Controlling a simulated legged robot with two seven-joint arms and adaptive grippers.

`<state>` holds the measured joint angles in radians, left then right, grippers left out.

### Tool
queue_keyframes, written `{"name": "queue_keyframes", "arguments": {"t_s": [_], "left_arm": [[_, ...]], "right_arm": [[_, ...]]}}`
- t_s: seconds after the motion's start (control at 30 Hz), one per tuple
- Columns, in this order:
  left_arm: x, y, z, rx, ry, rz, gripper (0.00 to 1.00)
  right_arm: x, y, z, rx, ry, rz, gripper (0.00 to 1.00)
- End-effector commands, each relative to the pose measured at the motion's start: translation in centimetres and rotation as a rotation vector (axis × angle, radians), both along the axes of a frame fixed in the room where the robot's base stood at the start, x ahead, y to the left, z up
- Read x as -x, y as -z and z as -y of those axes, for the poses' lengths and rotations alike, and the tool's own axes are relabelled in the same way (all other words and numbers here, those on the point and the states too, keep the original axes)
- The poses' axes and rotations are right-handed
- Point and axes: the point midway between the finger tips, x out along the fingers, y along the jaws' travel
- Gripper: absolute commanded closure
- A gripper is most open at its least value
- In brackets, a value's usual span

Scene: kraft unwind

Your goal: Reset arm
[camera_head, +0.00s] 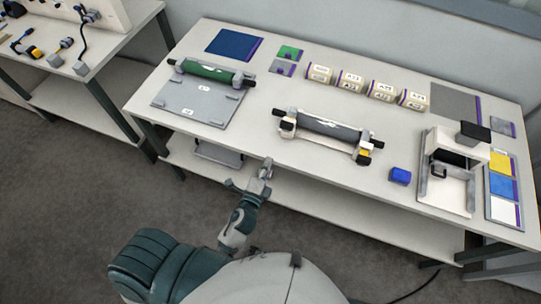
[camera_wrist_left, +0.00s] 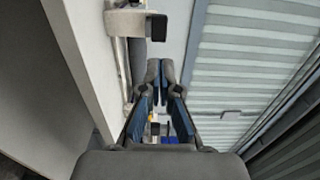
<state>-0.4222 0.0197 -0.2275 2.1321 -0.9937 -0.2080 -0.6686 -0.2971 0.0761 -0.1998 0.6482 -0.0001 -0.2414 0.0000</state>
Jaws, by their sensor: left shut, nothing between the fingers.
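My left gripper (camera_head: 265,168) is in front of the near edge of the white table (camera_head: 235,140), to the left of the grey roller unit. Nothing shows in its grasp. In the left wrist view, its fingers (camera_wrist_left: 160,72) come together at the tips with nothing held between them. My right gripper is in neither view.
A grey roller in a stand (camera_head: 325,128) and a green roller (camera_head: 207,70) by a grey plate (camera_head: 190,102) are on the table. A blue block (camera_head: 400,176) and a white device (camera_head: 445,185) stand at right. Labelled rolls (camera_head: 348,81) line the back. Another table (camera_head: 100,45) is at left.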

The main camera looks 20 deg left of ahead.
Motion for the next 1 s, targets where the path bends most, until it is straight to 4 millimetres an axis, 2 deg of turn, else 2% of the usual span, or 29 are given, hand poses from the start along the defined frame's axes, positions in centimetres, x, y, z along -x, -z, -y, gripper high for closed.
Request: {"name": "queue_keyframes", "arguments": {"t_s": [0.17,0.6,0.7,0.77,0.87,0.97,1.0], "left_arm": [[0.3,-0.1,0.2,-0.001,0.0,0.001,1.0],[0.3,0.0,-0.3,0.003,0.0,0.0,1.0],[0.2,0.9,-0.1,0.015,0.002,-0.018,1.0],[0.2,2.6,0.1,0.04,0.006,-0.054,1.0],[0.4,8.1,0.5,0.124,0.01,-0.168,1.0],[1.6,16.0,0.6,0.252,-0.007,-0.335,1.0],[2.5,19.3,0.6,0.31,-0.023,-0.408,1.0]], "right_arm": [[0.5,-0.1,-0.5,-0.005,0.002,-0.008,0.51],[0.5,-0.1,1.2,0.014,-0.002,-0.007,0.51],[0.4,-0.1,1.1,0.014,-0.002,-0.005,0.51],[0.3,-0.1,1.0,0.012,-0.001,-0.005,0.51],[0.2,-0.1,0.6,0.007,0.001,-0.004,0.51],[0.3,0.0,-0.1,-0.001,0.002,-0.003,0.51],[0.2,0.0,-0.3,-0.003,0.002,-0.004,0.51]]}}
